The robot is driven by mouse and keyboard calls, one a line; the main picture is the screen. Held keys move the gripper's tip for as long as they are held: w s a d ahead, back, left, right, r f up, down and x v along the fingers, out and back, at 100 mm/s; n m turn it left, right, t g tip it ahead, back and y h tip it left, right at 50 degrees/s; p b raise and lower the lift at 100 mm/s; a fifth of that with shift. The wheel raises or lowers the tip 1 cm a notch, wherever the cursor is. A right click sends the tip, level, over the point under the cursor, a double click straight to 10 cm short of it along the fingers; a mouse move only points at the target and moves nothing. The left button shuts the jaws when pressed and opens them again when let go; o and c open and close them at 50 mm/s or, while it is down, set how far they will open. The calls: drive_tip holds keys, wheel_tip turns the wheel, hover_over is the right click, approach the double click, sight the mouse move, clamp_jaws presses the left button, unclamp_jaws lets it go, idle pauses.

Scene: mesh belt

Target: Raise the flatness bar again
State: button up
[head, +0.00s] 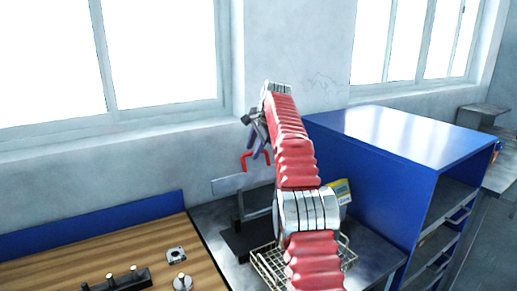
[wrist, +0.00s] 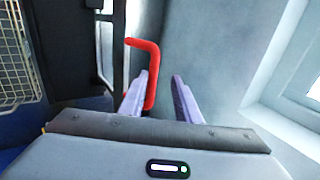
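The flatness bar's red handle (head: 246,163) stands above a grey plate-like bar (head: 229,185) over the bench, by the wall in the head view. My gripper (head: 259,153) is just above and at the handle, its purple fingers pointing down. In the wrist view the red handle (wrist: 154,70) shows as a bent rod in the gap between the fingertips of my gripper (wrist: 161,76), closer to the left finger. The fingers are apart, with a gap on the right of the rod. I cannot tell whether the left finger touches it. My arm hides part of the bar.
A wire basket (head: 268,270) stands on the metal bench in front of a dark stand (head: 239,240). A yellow device (head: 341,190) is behind my arm. A blue cabinet (head: 390,150) is close on the right. A wooden board (head: 60,262) with small metal parts is at left.

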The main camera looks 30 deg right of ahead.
drive_tip(key=shift+s+d, duration=0.1)
drive_tip(key=v, duration=0.7)
drive_tip(key=shift+r, duration=0.15)
drive_tip(key=shift+s, duration=0.1)
idle(0.5)
